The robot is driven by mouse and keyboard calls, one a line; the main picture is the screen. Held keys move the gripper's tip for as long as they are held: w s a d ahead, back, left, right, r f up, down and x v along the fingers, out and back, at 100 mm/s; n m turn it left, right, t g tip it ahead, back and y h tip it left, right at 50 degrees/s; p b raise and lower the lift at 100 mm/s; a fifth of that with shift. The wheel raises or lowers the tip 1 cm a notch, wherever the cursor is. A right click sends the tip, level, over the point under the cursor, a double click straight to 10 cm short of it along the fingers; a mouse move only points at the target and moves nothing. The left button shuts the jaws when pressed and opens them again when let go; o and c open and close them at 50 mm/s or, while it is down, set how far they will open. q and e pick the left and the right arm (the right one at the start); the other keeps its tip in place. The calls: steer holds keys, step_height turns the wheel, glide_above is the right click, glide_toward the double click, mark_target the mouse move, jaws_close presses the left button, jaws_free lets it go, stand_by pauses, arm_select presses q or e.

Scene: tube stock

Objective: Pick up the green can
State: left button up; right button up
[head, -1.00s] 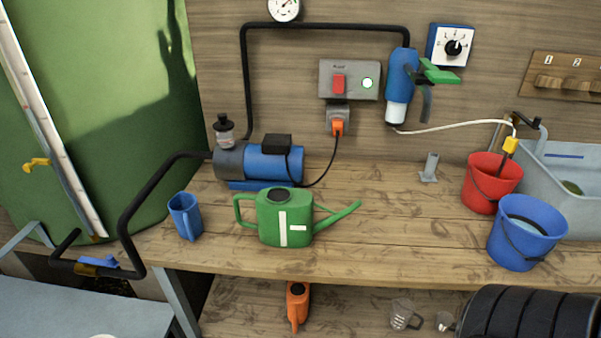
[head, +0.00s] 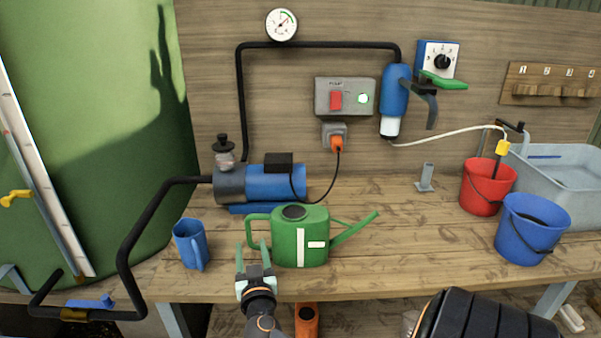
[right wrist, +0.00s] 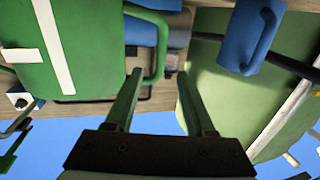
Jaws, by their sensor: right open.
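The green can (head: 315,240) is a watering can with white stripes, a handle at its left and a spout to the right. It stands upright on the wooden bench. My right gripper (head: 253,252) is open and empty, in front of the handle. In the right wrist view the can (right wrist: 85,55) fills the upper left, and its looped handle (right wrist: 163,55) lies ahead of the gap between the open fingers (right wrist: 158,85). I see no contact; how far the fingers are from the handle is unclear. My left gripper is not in view.
A blue mug (head: 190,245) stands close left of the can. A blue pump (head: 275,183) with a black pipe is behind it. A red bucket (head: 482,190) and a blue bucket (head: 530,230) stand at the right. The bench between spout and buckets is clear.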

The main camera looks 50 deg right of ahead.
mark_target(249, 228)
steer(key=x, duration=0.4)
steer(key=p+x, duration=0.1)
steer(key=x, duration=0.1)
steer(key=p+x, duration=0.1)
steer(key=shift+w+d+r, duration=0.1)
steer(key=shift+r, duration=0.3)
steer(key=shift+w+d+f, duration=0.1)
steer(key=shift+w+d, duration=0.2)
steer(key=shift+w, duration=0.05)
steer(key=shift+c, duration=0.4)
jaws_close()
stand_by(0.4)
